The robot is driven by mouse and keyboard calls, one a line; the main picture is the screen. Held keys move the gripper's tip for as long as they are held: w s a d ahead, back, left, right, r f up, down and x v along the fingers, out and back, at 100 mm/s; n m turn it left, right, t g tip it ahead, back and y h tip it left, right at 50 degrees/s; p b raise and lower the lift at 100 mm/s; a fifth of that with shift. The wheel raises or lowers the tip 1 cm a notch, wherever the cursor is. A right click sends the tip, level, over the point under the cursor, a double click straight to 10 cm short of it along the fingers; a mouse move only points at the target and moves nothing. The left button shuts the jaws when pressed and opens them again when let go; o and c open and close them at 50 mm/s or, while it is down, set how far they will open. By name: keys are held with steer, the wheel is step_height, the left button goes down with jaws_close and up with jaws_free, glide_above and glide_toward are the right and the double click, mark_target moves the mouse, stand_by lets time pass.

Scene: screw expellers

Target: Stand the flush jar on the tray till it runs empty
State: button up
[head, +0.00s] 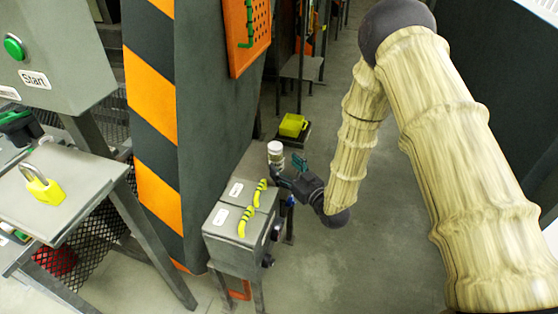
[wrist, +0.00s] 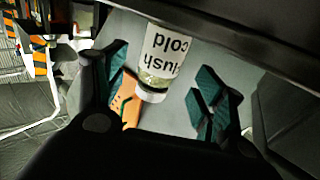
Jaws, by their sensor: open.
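The flush jar (head: 275,153), a small clear jar with a white cap and a label, stands upright at the back end of a grey box-like bench. In the wrist view the jar (wrist: 160,58) appears upside down with the words "flush cold" on its label and pale contents inside. My gripper (head: 290,170) is open beside the jar, to its right in the head view. In the wrist view the teal fingers of my gripper (wrist: 165,88) lie on either side of the jar, apart from it. I cannot tell which surface is the tray.
A yellow block (head: 292,125) sits on a dark stand behind. A striped orange and black column (head: 155,130) rises at left. A yellow padlock (head: 40,184) lies on a left table. Floor at right is clear.

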steer(key=v, duration=0.6)
steer(key=shift+o, duration=0.5)
steer(key=shift+s+d+f, duration=0.1)
steer(key=shift+s+d, duration=0.1)
steer(key=shift+d, duration=0.05)
steer(key=w+b, duration=0.1)
steer(key=b, duration=0.4)
steer(key=w+f+h+b, duration=0.1)
steer(key=b, duration=0.5)
steer(key=shift+d+f+m, duration=0.15)
steer(key=shift+f+m, duration=0.1)
steer(key=shift+m, duration=0.05)
